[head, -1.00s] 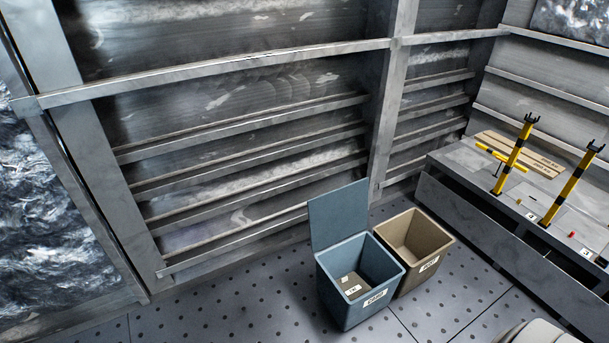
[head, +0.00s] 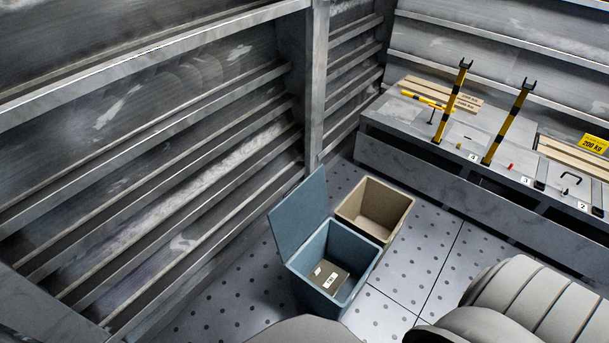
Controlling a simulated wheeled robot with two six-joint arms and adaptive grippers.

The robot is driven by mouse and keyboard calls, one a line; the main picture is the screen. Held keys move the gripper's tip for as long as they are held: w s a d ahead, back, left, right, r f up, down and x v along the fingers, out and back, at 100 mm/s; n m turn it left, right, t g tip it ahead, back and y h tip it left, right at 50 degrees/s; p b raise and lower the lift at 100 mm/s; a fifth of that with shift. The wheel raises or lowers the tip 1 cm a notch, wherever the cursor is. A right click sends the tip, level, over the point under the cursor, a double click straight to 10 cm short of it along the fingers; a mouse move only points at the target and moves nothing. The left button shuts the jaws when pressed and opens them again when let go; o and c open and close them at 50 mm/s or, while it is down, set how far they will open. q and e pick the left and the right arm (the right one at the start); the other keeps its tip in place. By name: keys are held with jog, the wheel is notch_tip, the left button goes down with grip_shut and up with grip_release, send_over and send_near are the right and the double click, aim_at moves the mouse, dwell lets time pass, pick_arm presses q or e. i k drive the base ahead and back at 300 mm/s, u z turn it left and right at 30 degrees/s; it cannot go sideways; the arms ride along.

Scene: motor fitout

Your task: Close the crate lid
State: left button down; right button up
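The blue-grey crate (head: 362,281) stands on the floor at the lower middle of the head view. Its lid (head: 299,213) is open and stands up tilted along the crate's left side. A dark flat item (head: 341,275) with a small white label lies inside on the crate's bottom. I see neither of my grippers; only pale rounded parts, which look like my own body, show at the bottom edge and lower right.
An open, empty-looking tan bin (head: 398,211) stands close behind the blue crate. A ribbed metal wall is on the left. A long bench (head: 400,149) at the back right carries yellow-black posts (head: 453,101) and wooden planks. Dotted floor (head: 445,235) is clear right of the bins.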

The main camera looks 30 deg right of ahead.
aim_at(302, 208)
jog(key=z, duration=0.9)
jog(key=i, duration=0.9)
jog(key=z, duration=0.8)
